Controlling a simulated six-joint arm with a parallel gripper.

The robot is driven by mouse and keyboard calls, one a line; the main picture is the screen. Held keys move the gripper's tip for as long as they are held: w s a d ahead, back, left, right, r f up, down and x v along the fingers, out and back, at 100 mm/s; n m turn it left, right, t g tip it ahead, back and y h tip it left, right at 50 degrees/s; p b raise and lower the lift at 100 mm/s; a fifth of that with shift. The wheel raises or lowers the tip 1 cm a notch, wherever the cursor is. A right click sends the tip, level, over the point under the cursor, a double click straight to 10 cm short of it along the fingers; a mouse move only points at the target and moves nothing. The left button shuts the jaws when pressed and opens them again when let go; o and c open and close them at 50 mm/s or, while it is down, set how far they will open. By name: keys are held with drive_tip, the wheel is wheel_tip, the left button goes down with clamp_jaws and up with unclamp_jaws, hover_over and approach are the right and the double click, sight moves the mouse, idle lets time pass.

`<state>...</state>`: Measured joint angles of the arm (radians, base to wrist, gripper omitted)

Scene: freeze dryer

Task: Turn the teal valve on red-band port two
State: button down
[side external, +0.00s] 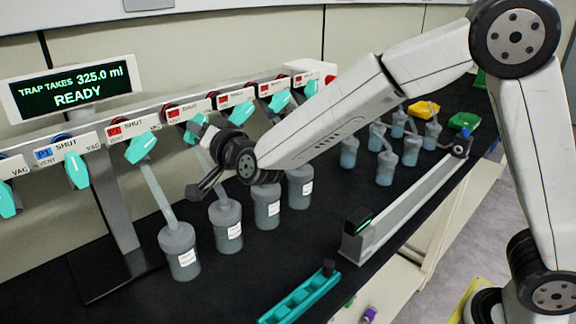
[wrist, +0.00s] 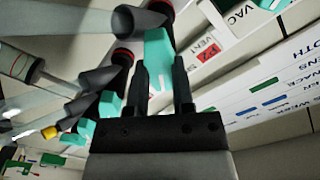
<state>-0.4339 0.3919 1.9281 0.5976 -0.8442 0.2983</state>
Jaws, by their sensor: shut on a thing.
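The teal valve (side external: 194,126) of the second red-tagged port along the rail shows in the side view, partly behind my gripper (side external: 204,132). In the wrist view my gripper (wrist: 163,85) has its two dark fingers on either side of a teal handle (wrist: 158,52), shut on it. A red ring shows by the grey fitting above that handle, and a red tag (wrist: 210,52) with VENT sits to its right. The first red-tagged port's teal valve (side external: 142,147) is to the left, with SHUT on its label. The exact contact is hidden in the side view.
More teal valves (side external: 240,112) line the rail to the right, close to my gripper. A blue-tagged valve (side external: 76,170) is at left. Grey flasks (side external: 226,226) hang below. The display (side external: 72,88) reads 325.0 ml, READY. A teal rack (side external: 300,299) lies in front.

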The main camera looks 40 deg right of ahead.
drive_tip(key=n, duration=0.5)
drive_tip(key=shift+n, duration=0.3)
drive_tip(key=n, duration=0.9)
drive_tip(key=shift+d+n, duration=0.1)
drive_tip(key=shift+n, duration=0.3)
drive_tip(key=n, duration=0.4)
drive_tip(key=shift+n, duration=0.4)
drive_tip(key=shift+c, duration=2.4)
unclamp_jaws()
drive_tip(key=shift+s, duration=0.1)
